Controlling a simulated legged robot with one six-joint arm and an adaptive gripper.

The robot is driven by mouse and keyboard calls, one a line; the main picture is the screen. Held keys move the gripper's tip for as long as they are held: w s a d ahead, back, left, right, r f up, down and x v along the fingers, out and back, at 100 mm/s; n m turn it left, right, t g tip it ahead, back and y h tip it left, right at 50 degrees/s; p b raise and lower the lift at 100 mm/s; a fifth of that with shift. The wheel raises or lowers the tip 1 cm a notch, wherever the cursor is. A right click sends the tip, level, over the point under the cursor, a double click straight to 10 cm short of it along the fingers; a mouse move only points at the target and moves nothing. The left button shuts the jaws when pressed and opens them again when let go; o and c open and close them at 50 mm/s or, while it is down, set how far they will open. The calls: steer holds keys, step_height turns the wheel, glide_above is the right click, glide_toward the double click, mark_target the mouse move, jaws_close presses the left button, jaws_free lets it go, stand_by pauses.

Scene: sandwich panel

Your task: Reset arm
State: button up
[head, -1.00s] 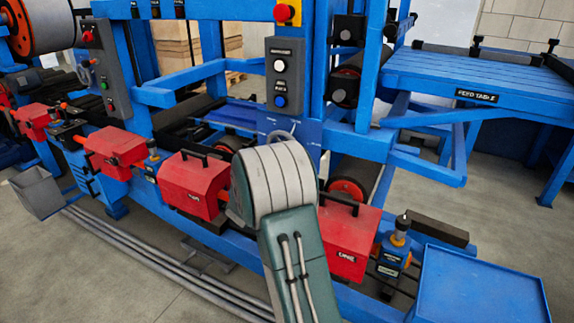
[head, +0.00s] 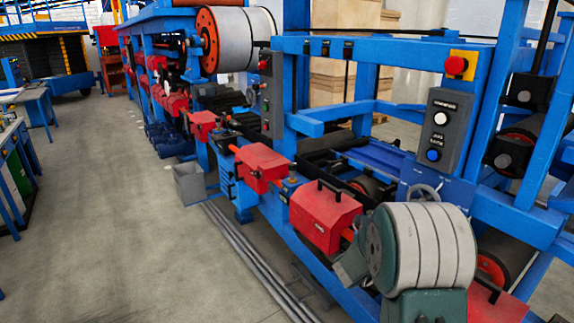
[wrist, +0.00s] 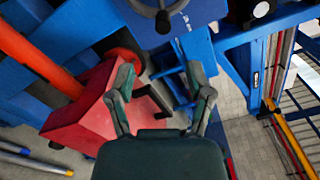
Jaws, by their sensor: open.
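My gripper (wrist: 162,98) shows in the wrist view with its two dark green fingers spread apart. It is open and nothing is between the fingers. A red box-like cover (wrist: 85,110) with a black handle lies beyond and beside the left finger. In the head view my grey and green arm is folded at the lower right, in front of the blue machine frame (head: 465,205). My gripper's fingers cannot be made out there.
A grey control box (head: 441,125) with white and blue buttons and a red emergency button (head: 456,65) are near my arm. Red covers (head: 322,215) line the machine. A grey bin (head: 189,184) stands on the floor. The concrete floor (head: 110,200) at left is open.

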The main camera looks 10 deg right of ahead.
steer(key=w+a+r+n+t+y, duration=0.3)
steer(key=a+r+n+t+y, duration=0.25)
steer(key=a+n, duration=0.35)
steer(key=s+a+r+n+y, duration=0.2)
steer(key=s+a+n+y, duration=0.15)
steer(key=a+n, duration=0.25)
steer(key=s+a+r+n+y, duration=0.2)
steer(key=a+r+n+y, duration=0.1)
steer(key=a+n+y, duration=0.25)
steer(key=s+a+f+n+g+y, duration=0.1)
steer(key=s+a+n+g, duration=0.2)
steer(key=s+n, duration=0.5)
steer(key=s+a+f+n+g+y, duration=0.1)
steer(key=s+a+n+g, duration=0.3)
steer(key=s, duration=1.3)
steer(key=f+n, duration=0.1)
steer(key=n, duration=0.2)
steer(key=shift+s+a+f+n, duration=0.15)
steer(key=shift+s+a+n, duration=0.1)
steer(key=shift+n, duration=0.1)
steer(key=shift+c, duration=0.7)
steer(key=shift+w, duration=0.15)
